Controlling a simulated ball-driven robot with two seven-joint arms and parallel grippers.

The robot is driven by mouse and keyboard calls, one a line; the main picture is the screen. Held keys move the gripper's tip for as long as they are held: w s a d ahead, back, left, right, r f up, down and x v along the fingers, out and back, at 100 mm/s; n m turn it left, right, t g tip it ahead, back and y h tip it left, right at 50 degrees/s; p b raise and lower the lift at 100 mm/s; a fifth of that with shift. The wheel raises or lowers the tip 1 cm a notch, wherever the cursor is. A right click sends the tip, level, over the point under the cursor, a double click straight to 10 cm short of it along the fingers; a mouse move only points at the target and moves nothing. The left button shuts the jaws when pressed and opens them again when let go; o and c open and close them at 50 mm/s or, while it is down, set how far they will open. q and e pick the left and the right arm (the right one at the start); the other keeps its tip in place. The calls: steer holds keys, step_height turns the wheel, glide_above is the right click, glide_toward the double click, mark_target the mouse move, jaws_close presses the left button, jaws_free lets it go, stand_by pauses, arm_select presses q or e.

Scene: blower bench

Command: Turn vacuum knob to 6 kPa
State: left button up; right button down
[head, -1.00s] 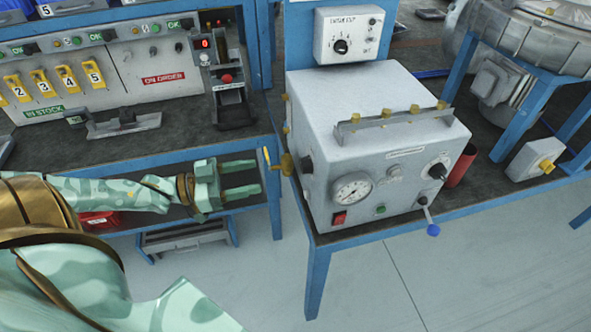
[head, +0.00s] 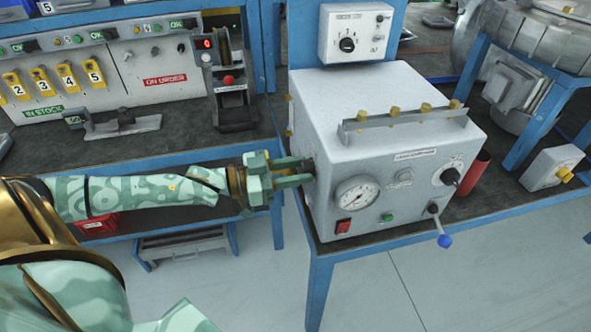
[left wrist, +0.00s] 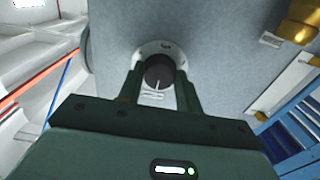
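The grey-white box (head: 385,110) stands on the blue-framed bench, with a round dial gauge (head: 357,195) on its front. A black knob with a white pointer line and a pale scale plate shows in the left wrist view (left wrist: 158,72). My left gripper (head: 309,170) is at the box's left end, its fingers on either side of that knob. In the head view the fingers mostly hide the knob. The gauge reading is too small to tell. My right gripper is not in view.
A control box (head: 355,32) stands behind. A red cylinder (head: 474,172) is to the right.

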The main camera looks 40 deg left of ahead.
arm_select(q)
steer(key=shift+c, duration=1.2)
steer(key=shift+m, duration=0.3)
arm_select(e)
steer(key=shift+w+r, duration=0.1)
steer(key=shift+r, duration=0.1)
arm_select(q)
steer(key=m+p, duration=0.2)
steer(key=shift+r+m, duration=0.15)
steer(key=shift+m, duration=0.15)
steer(key=m+p, duration=0.1)
steer(key=m, duration=0.1)
steer(key=shift+m+p, duration=0.35)
steer(key=shift+m, duration=0.05)
steer(key=shift+a+m+p, duration=0.1)
steer(key=shift+m+p, duration=0.2)
steer(key=shift+m, duration=0.6)
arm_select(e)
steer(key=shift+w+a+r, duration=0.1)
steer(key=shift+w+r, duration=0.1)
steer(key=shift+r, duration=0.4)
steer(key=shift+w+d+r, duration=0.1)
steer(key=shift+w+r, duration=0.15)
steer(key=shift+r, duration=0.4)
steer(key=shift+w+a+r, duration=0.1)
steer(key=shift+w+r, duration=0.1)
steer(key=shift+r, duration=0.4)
arm_select(q)
steer(key=shift+f, duration=0.2)
steer(key=o, duration=1)
